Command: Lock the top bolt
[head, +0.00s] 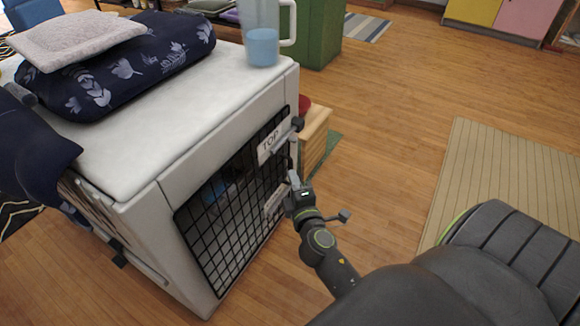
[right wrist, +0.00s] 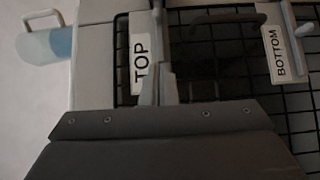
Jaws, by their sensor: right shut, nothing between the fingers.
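A white pet crate (head: 150,190) has a black wire door (head: 235,195) on its front, with a "TOP" label (head: 270,140) near the upper right corner. The top bolt (head: 297,125), with a dark knob, is at the door's right edge beside that label. My right gripper (head: 295,180) is shut and empty, just below the bolt and in front of the door's right edge. In the right wrist view its fingertips (right wrist: 158,85) are together beside the "TOP" label (right wrist: 140,50). Whether they touch the bolt is unclear. The "BOTTOM" label (right wrist: 280,52) is to the right. My left gripper is not in view.
A dark blue leaf-patterned cushion (head: 130,65), a grey pillow (head: 80,38) and a jug of blue liquid (head: 262,45) rest on the crate. A wooden box (head: 314,140) stands behind its right side. Open wooden floor (head: 400,130) and a striped mat (head: 510,175) lie to the right.

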